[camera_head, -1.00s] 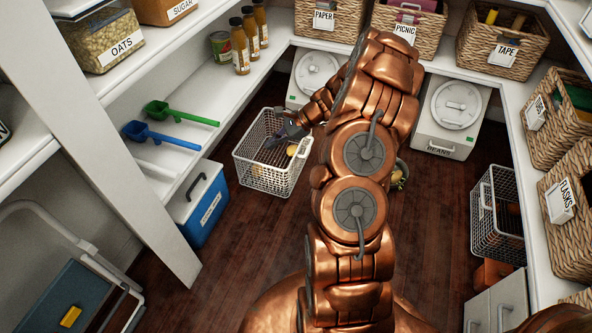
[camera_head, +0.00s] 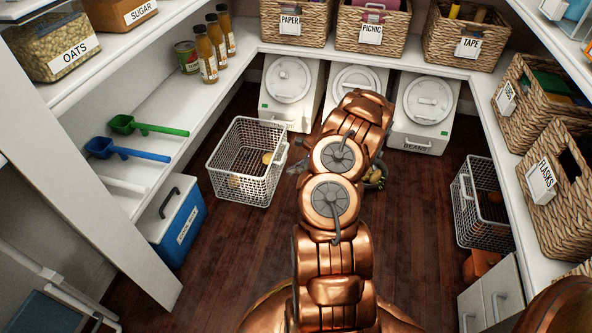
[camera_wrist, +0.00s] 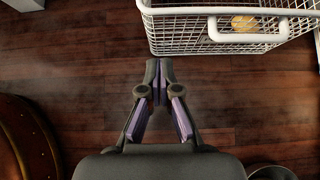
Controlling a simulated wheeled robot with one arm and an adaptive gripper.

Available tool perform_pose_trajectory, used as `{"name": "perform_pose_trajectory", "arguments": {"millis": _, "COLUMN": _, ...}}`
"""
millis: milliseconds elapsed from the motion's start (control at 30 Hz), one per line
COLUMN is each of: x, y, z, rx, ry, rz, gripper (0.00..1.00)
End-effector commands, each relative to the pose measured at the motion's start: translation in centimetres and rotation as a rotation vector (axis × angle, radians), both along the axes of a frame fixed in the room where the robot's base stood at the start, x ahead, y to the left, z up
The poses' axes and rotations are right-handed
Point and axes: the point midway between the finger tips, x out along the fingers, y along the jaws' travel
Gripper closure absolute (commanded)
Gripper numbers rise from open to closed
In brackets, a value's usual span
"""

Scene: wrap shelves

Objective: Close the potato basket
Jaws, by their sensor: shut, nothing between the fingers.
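The potato basket (camera_head: 256,190) is a white wire basket standing upright on the floor, left of centre in the head view. A few potatoes (camera_head: 267,158) lie in it. In the wrist view the basket's wire wall (camera_wrist: 185,45) and its white handle (camera_wrist: 248,38) show at the top, with a potato (camera_wrist: 245,23) behind. My gripper (camera_wrist: 158,66) is shut and empty, just outside this handle wall, left of the handle. In the head view my gripper (camera_head: 298,167) is to the right of the basket, mostly hidden by my arm.
White lidded bins (camera_head: 425,100) stand under the back shelf. The floor (camera_head: 225,265) in front is clear.

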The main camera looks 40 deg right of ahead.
Motion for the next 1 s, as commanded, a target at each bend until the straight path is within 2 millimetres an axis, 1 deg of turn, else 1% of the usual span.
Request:
{"name": "perform_pose_trajectory", "arguments": {"millis": 33, "x": 0.6, "y": 0.5, "z": -1.1, "rx": 0.001, "ry": 0.002, "rz": 0.003, "gripper": 1.00}}
{"name": "perform_pose_trajectory", "arguments": {"millis": 333, "x": 3.8, "y": 2.5, "z": -4.6, "rx": 0.003, "ry": 0.002, "rz": 0.004, "gripper": 1.00}}
{"name": "perform_pose_trajectory", "arguments": {"millis": 500, "x": 5.9, "y": 3.7, "z": -4.2, "rx": 0.001, "ry": -0.001, "rz": 0.005, "gripper": 1.00}}
{"name": "perform_pose_trajectory", "arguments": {"millis": 600, "x": 6.6, "y": 4.1, "z": -4.1, "rx": 0.003, "ry": -0.002, "rz": 0.003, "gripper": 1.00}}
{"name": "perform_pose_trajectory", "arguments": {"millis": 767, "x": 7.0, "y": 4.3, "z": -4.0, "rx": 0.002, "ry": -0.001, "rz": 0.001, "gripper": 1.00}}
{"name": "perform_pose_trajectory", "arguments": {"millis": 1000, "x": 7.1, "y": 4.4, "z": -3.9, "rx": 0.003, "ry": -0.001, "rz": 0.001, "gripper": 1.00}}
